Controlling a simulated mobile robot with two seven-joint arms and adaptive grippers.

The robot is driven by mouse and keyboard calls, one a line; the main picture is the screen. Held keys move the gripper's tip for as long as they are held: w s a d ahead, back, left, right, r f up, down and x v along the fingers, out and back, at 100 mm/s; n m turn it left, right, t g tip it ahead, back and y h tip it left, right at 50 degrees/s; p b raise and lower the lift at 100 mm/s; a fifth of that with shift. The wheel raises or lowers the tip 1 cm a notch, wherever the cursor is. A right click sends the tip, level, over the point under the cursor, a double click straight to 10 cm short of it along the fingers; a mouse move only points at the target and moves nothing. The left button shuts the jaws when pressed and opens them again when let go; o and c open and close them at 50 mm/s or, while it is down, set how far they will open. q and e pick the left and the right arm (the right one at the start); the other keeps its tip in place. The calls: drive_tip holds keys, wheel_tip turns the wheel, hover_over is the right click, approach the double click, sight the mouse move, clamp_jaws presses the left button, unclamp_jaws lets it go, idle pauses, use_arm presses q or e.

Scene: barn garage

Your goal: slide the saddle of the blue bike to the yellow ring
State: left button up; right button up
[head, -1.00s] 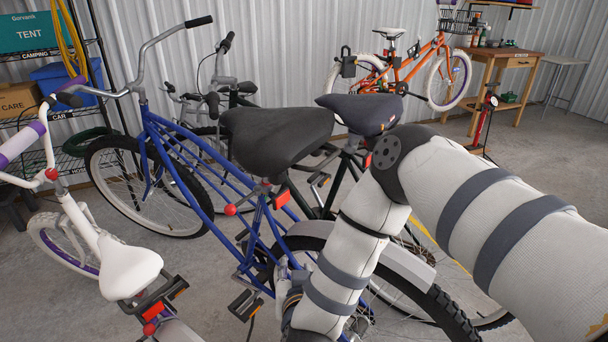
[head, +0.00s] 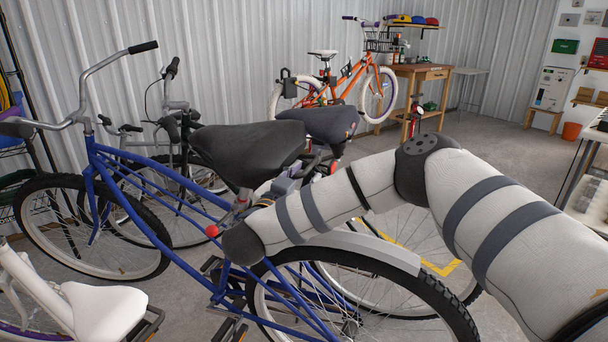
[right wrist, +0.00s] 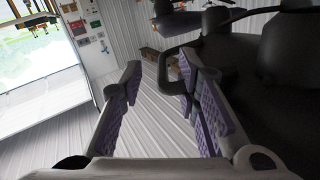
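The blue bike (head: 150,172) stands in the middle of the head view, its black saddle (head: 245,152) on a silver seat post. A red ball-ended lever (head: 212,231) shows below the saddle. I cannot make out a yellow ring on the post. My right forearm crosses above the rear wheel, its dark wrist end close beside the seat post. My right gripper is mostly hidden behind it in the head view. A large dark shape, probably a saddle, lies right of the fingers. My left gripper is out of view.
A dark bike with a navy saddle (head: 320,123) stands close behind the blue bike. A white saddle (head: 102,308) is at front left. An orange bike (head: 350,82) and a wooden workbench (head: 415,88) stand at the back. Open floor lies at right.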

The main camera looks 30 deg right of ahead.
sight(309, 167)
drive_tip(key=x, duration=0.1)
drive_tip(key=r+x, duration=0.1)
drive_tip(key=x, duration=0.1)
drive_tip(key=shift+w+d, duration=0.15)
drive_tip(key=shift+d, duration=0.05)
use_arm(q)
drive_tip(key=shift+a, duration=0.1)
use_arm(e)
clamp_jaws()
